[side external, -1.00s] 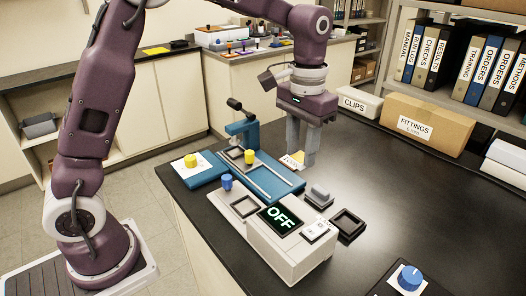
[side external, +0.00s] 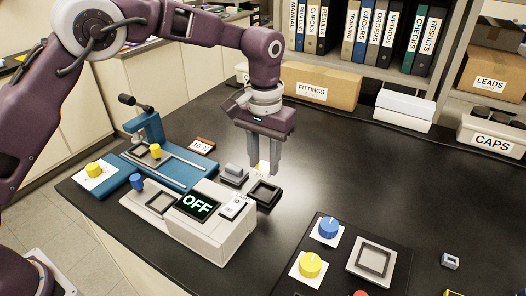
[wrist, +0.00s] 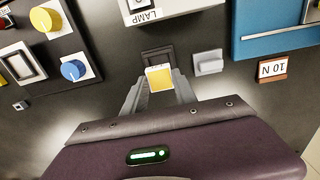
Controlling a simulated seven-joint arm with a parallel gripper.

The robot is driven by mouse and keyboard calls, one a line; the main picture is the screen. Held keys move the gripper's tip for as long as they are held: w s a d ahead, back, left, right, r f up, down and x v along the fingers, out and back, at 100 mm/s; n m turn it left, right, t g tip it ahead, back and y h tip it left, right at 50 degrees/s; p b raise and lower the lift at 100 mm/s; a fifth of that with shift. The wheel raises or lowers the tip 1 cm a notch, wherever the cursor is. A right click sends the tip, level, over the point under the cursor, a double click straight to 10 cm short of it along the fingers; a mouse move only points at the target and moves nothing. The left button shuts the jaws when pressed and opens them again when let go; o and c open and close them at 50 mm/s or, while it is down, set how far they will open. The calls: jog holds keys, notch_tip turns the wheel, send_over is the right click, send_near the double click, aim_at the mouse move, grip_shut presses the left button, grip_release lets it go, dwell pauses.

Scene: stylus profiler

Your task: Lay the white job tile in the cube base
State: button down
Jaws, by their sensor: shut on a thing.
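My gripper (side external: 262,170) points down with its fingers shut on a small flat piece, yellow-faced with a white edge (wrist: 160,79); I take it for the job tile, though its face shows yellow, not white. In the side view it is mostly hidden by the fingers. A dark square, shallow-walled tray (side external: 264,195), likely the cube base, lies on the bench just in front of and below the fingertips. In the wrist view this dark tray (wrist: 157,57) shows just beyond the held piece, partly covered by it. The piece appears above the bench, apart from the tray.
A grey block (side external: 234,174) stands close left of the tray. The white instrument (side external: 190,225) with an OFF display is at front left, beside the blue stage (side external: 175,170). A red-brown 10 N block (side external: 202,146) lies behind. A dark control panel (side external: 340,262) is at front right. Bench right of the gripper is clear.

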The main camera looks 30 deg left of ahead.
aim_at(264, 167)
jog(key=shift+f, duration=2.5)
jog(key=shift+f, duration=0.15)
jog(key=shift+f, duration=0.65)
jog(key=shift+r, duration=0.1)
jog(key=shift+r, duration=0.8)
jog(key=c, duration=1.7)
grip_release()
grip_shut()
